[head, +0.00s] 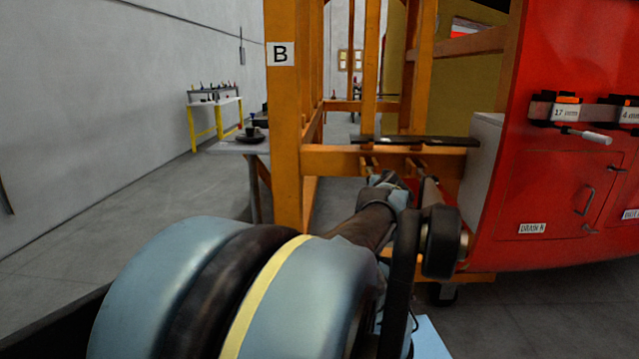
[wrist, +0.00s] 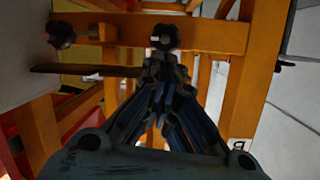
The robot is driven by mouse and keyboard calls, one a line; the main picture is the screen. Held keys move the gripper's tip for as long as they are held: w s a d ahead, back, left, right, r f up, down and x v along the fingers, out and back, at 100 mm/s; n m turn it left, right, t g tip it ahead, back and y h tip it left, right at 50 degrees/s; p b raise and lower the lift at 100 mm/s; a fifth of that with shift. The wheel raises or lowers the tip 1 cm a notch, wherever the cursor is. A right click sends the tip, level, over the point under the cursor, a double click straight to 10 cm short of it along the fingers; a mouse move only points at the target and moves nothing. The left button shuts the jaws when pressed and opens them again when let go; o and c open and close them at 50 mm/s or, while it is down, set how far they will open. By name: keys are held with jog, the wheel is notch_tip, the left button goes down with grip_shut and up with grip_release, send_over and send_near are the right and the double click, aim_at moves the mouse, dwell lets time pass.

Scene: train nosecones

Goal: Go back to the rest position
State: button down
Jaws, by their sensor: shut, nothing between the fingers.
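My gripper (wrist: 163,62) shows in the wrist view with its two dark fingers drawn together and nothing between them. Its fingertips are just below a dark round knob (wrist: 163,37) on an orange beam (wrist: 205,35); I cannot tell whether they touch it. A second dark knob (wrist: 61,35) is to the left. In the head view my arm reaches forward toward the orange frame (head: 287,120) marked B. The fingers are mostly hidden there behind my own wrist.
A dark shelf strip (head: 425,141) lies on the orange crossbeam. The red train nosecone (head: 560,215) with labelled tool holders stands on the right. A small grey table (head: 240,147) is left of the frame. The grey floor (head: 130,215) at left is clear.

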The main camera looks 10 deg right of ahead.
jog(key=s+a+f+n+g+y, duration=0.4)
jog(key=s+a+f+g+y, duration=0.15)
jog(key=a+f, duration=0.6)
jog(key=s+f+n+g+h, duration=0.1)
jog(key=s+f+g+h, duration=0.1)
jog(key=s+g, duration=0.5)
jog(key=s+f, duration=0.1)
jog(key=s, duration=0.2)
jog(key=shift+f, duration=0.35)
jog(key=shift+s, duration=0.1)
